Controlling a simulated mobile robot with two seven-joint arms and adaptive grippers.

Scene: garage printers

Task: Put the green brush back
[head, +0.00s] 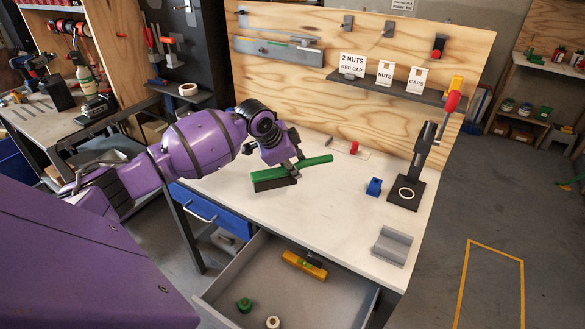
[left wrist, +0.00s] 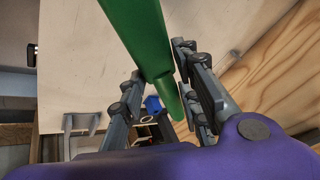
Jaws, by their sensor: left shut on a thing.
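The green brush (head: 318,161) has a green handle pointing right and a dark bristle block at its left end. My left gripper (head: 290,170) is shut on it over the left part of the white worktable (head: 330,225). Whether the bristles touch the tabletop or hang just above it, I cannot tell. In the left wrist view the green brush (left wrist: 148,38) runs between the two fingers of my left gripper (left wrist: 165,92). The gripper hides part of the brush. My right gripper is not in view.
An open drawer (head: 225,310) at the front holds a yellow level (head: 304,264) and spools. A blue block (head: 374,187), black press (head: 405,190) and grey cradle (head: 389,247) stand on the right. A shelf with labels (head: 410,92) is on the back panel. The tabletop's middle is clear.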

